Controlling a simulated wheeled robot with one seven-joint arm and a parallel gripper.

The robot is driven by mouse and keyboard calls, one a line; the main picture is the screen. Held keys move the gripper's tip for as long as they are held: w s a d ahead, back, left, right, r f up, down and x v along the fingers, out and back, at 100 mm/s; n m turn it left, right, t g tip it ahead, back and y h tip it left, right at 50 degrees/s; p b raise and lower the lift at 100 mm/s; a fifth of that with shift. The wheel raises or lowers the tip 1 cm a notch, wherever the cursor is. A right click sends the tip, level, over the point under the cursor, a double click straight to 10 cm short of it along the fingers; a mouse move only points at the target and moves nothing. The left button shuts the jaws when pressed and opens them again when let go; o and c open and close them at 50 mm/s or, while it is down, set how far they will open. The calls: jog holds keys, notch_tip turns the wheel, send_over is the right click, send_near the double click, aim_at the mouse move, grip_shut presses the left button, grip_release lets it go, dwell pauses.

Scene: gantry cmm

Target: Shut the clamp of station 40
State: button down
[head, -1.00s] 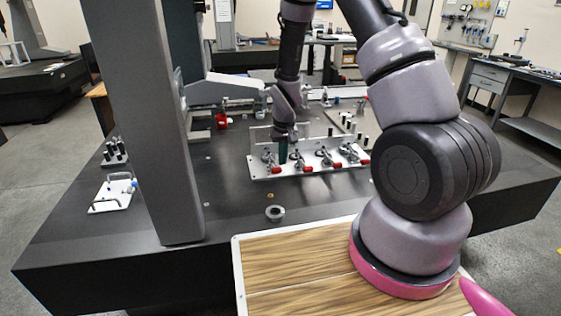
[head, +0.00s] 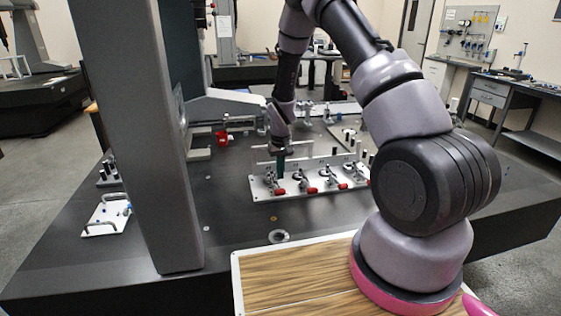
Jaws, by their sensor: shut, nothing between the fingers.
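A light metal plate (head: 262,197) with several red-tipped toggle clamps in a row lies on the dark table. The leftmost clamp (head: 271,183) has its red handle tip (head: 280,191) low toward the front edge of the plate. My gripper (head: 280,171) points down at the left end of the plate, its dark green fingers shut and empty, just behind or beside the leftmost clamp. I cannot tell whether it touches the clamp. No station numbers can be read, so I cannot tell which clamp is station 40's.
A grey column (head: 150,140) rises at the left. A clear panel stands behind the clamps, and a red part (head: 221,138) sits farther back.

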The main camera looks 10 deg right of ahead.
jog(key=f, duration=0.4)
jog(key=shift+w+f, duration=0.2)
jog(key=shift+f, duration=0.2)
jog(key=shift+s+f, duration=0.8)
jog(key=shift+f, duration=0.15)
